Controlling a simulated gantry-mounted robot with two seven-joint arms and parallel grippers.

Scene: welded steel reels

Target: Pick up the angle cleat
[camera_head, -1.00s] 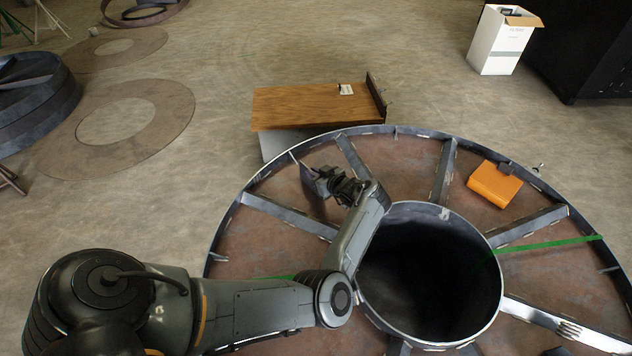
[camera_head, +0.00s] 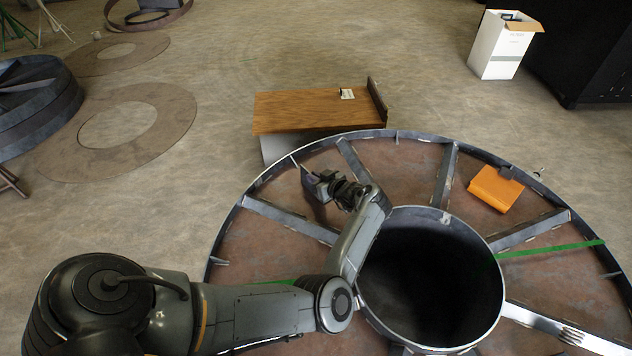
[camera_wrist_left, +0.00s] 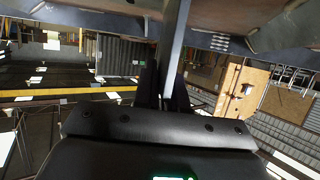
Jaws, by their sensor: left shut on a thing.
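My left gripper (camera_head: 312,180) reaches over the left upper part of the big steel reel (camera_head: 274,172). Its fingers (camera_wrist_left: 163,88) are shut on a thin grey metal piece, which I take to be the angle cleat (camera_wrist_left: 173,45). In the wrist view the piece stands up between the fingers towards the steel above. In the head view the cleat is small and dark, and I cannot tell its outline from the gripper. Whether it touches the reel is unclear. My right gripper is not in view.
Radial spokes (camera_head: 290,218) and a dark round hub opening (camera_head: 430,280) lie beside my arm. An orange case (camera_head: 495,188) sits on the reel at right. A wooden-topped bench (camera_head: 310,110) stands just behind the rim. Floor at upper left is partly free.

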